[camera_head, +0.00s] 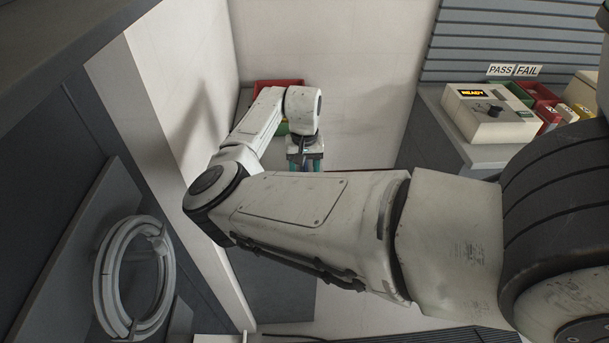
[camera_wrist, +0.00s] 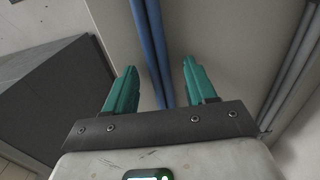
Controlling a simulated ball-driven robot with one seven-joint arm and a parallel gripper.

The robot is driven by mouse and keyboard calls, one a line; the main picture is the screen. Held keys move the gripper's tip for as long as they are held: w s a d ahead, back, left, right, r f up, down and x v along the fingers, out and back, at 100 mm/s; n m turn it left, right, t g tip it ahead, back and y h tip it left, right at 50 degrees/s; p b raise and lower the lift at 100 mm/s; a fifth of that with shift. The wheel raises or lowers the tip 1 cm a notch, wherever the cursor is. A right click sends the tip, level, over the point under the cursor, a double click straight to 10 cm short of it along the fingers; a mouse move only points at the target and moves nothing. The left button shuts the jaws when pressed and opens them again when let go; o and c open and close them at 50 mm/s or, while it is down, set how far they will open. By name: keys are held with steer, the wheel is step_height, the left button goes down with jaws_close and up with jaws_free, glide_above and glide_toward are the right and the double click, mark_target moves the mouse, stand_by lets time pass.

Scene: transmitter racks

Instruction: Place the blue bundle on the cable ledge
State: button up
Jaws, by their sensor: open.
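The blue bundle (camera_wrist: 155,45) shows in the wrist view as blue cables running from the top edge down into the space between the two teal fingers. My gripper (camera_wrist: 161,68) is open, with one finger on each side of the bundle; I cannot tell whether either finger touches it. In the head view my gripper (camera_head: 304,165) points down beyond my arm's elbow, and the blue bundle cannot be made out there. I cannot identify the cable ledge for sure in either view.
A pale coil (camera_head: 110,270) hangs at the left. A red bin (camera_head: 262,84) is partly behind my arm. A READY tester (camera_head: 490,112) stands on a grey counter at right, beside coloured bins. Grey cables (camera_wrist: 292,75) run right of my gripper; a dark box (camera_wrist: 60,100) is left.

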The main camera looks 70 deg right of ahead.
steer(key=shift+f, duration=0.2)
jaws_close()
stand_by(0.4)
